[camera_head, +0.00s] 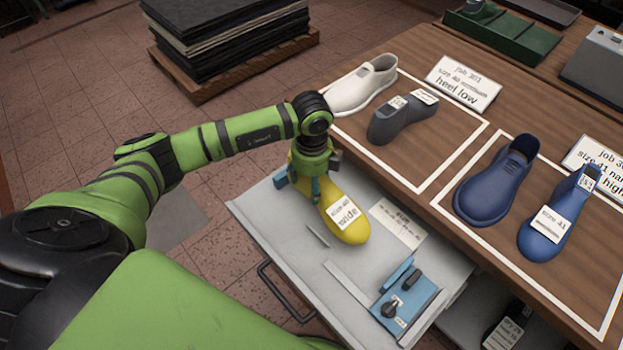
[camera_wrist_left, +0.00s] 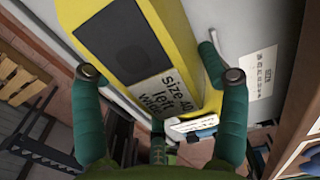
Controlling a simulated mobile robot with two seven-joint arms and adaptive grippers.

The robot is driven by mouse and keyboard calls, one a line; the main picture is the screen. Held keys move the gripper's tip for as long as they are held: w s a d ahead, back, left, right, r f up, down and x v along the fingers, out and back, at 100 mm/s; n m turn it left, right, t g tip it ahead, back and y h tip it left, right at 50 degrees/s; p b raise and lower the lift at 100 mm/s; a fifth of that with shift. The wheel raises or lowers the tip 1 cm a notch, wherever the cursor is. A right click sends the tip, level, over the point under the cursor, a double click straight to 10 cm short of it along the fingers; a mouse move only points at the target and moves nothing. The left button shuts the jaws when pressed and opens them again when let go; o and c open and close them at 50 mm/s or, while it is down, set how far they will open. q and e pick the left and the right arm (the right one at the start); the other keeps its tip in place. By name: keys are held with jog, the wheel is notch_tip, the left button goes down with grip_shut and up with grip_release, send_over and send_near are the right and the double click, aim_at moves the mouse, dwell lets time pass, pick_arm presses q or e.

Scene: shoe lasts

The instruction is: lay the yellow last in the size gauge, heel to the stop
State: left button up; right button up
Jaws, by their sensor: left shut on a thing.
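The yellow last (camera_head: 348,222) has a white label reading "size 40 ... wide". My left gripper (camera_head: 308,186) is shut on its rear part, with a finger on each side, above the pulled-out light grey drawer (camera_head: 268,222). In the left wrist view the last (camera_wrist_left: 190,30) shows between the teal fingers of the gripper (camera_wrist_left: 162,75). I cannot tell whether the last touches the drawer surface. A blue fixture with black knobs (camera_head: 404,300), apparently the size gauge, sits on the drawer, apart from the last. My right gripper is not in view.
A printed card (camera_head: 398,222) lies beside the last. The wooden bench (camera_head: 410,195) holds a white shoe (camera_head: 363,84), a grey last (camera_head: 402,118), a blue shoe (camera_head: 495,180) and a blue last (camera_head: 548,225) in white outlines. Black sheets (camera_head: 225,40) are stacked on a pallet.

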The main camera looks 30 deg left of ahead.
aim_at(311, 196)
pick_arm(q)
jog(key=shift+f+b, duration=2)
jog(key=shift+f, duration=0.9)
jog(key=shift+f, duration=0.15)
jog(key=o, duration=1.7)
jog(key=shift+o, duration=0.2)
notch_tip(311, 196, up, 12)
jog(key=shift+r, duration=0.1)
